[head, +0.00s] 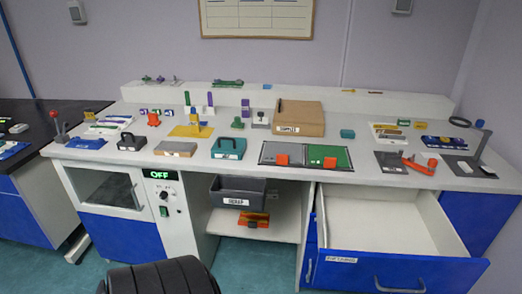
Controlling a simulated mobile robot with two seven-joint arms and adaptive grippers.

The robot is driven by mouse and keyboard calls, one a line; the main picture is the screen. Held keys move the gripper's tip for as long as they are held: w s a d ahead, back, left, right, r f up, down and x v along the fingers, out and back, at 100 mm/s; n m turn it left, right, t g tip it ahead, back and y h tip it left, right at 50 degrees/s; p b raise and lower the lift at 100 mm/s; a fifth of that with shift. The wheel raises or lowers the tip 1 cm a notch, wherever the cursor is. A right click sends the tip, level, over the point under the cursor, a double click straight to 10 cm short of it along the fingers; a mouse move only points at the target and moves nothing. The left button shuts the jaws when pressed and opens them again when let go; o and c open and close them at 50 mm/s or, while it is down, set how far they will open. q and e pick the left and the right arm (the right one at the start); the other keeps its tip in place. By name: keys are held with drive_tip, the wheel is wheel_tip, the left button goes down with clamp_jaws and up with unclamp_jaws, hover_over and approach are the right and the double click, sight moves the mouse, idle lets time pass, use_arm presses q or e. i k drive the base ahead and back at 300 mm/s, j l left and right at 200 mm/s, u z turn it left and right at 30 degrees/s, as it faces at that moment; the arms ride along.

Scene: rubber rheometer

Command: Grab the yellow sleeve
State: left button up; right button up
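Several yellow things stand on the white bench, and I cannot tell for sure which is the sleeve. A small yellow ring-like piece (404,122) lies at the right rear, with another yellow piece (420,125) just beside it. A flat yellow base with an upright post (190,131) stands left of centre. At this size I cannot make out a hollow in any of them. Neither of my grippers is in view, so nothing is seen touching these pieces.
An empty drawer (385,222) stands open at front right. An oven display reads OFF (160,175).

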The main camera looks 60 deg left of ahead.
sight(194, 119)
drive_tip(key=u, duration=2.4)
